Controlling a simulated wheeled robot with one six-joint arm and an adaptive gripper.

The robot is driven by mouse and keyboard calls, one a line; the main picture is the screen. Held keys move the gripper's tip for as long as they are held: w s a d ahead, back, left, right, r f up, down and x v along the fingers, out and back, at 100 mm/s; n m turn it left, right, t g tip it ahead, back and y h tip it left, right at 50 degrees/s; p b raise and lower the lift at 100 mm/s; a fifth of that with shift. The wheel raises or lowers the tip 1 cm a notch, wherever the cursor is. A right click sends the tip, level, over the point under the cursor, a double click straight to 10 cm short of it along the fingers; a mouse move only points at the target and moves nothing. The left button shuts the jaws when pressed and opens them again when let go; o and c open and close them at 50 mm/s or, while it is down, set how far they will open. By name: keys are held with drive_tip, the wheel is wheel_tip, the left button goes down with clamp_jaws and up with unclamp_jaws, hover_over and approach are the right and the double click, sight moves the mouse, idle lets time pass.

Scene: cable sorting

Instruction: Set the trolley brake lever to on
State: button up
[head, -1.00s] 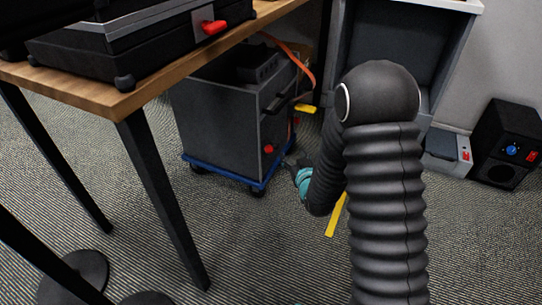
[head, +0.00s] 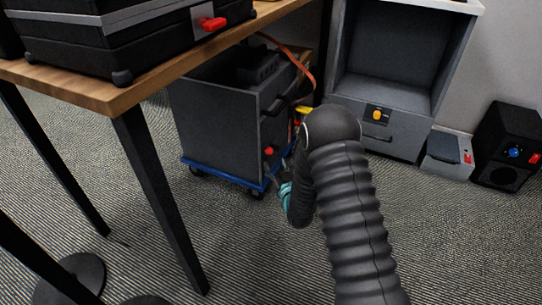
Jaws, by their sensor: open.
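The trolley is a dark grey box (head: 218,128) on a blue wheeled base (head: 222,172), beside the wooden table. A red knob (head: 268,151) shows low on its side near my gripper; I cannot tell whether it is part of the brake lever or how the lever is set. My gripper (head: 276,174) is at the trolley's lower right corner, just above the blue base, close below the red knob. It is open; its fingertips are small and partly hidden by my wrist, so contact is unclear. My arm covers part of the trolley's right side.
A wooden table (head: 105,92) with a black case (head: 100,45) stands at left, its legs near the trolley. A grey cabinet (head: 395,132) with a yellow knob stands behind. A small grey box (head: 449,155) and black speaker (head: 506,142) are at right.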

sight(270, 153)
drive_tip(key=shift+x, duration=3.05)
clamp_jaws()
